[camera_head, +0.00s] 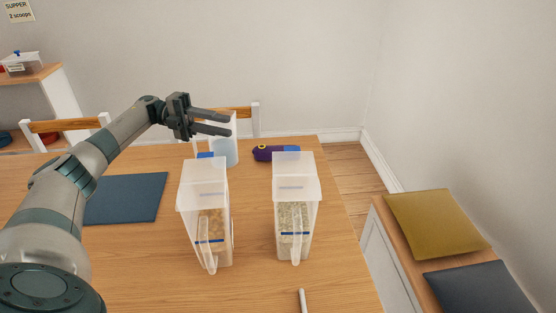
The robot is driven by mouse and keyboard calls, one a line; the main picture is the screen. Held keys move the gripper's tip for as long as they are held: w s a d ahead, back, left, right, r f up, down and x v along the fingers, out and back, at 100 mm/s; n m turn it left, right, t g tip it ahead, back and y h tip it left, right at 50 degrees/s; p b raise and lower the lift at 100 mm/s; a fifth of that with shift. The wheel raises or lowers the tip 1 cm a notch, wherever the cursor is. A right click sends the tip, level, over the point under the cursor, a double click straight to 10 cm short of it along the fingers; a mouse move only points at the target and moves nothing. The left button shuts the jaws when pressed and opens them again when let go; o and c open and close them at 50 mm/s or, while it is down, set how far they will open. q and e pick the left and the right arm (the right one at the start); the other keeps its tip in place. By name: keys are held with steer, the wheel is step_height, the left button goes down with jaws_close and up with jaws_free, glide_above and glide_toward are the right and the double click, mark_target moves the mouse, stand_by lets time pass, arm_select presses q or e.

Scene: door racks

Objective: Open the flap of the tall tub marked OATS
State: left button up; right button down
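Two tall clear tubs with whitish lids stand upright on the table. The left tub (217,228) holds golden-brown contents, and the right tub (293,215) holds paler, greyish flakes. Each has a blue band and a pale clear handle-like piece on its front. I cannot read an OATS mark on either tub. The lid of the left tub (204,172) and the lid of the right tub (294,167) both look shut. My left gripper (230,124) is open and empty, pointing right, above and behind the left tub. My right gripper is not in view.
Behind the tubs are a pale jug (224,152) and a purple-and-blue object (274,153). A blue mat (126,198) lies left on the wooden table (150,265). A white stick (303,301) lies at the front. A bench with cushions (434,222) stands at right.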

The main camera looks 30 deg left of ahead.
mark_target(293, 160)
arm_select(q)
step_height(293, 160, down, 3)
steer(key=shift+a+r+b, duration=0.1)
steer(key=shift+r+b, duration=0.1)
steer(key=shift+b, duration=0.5)
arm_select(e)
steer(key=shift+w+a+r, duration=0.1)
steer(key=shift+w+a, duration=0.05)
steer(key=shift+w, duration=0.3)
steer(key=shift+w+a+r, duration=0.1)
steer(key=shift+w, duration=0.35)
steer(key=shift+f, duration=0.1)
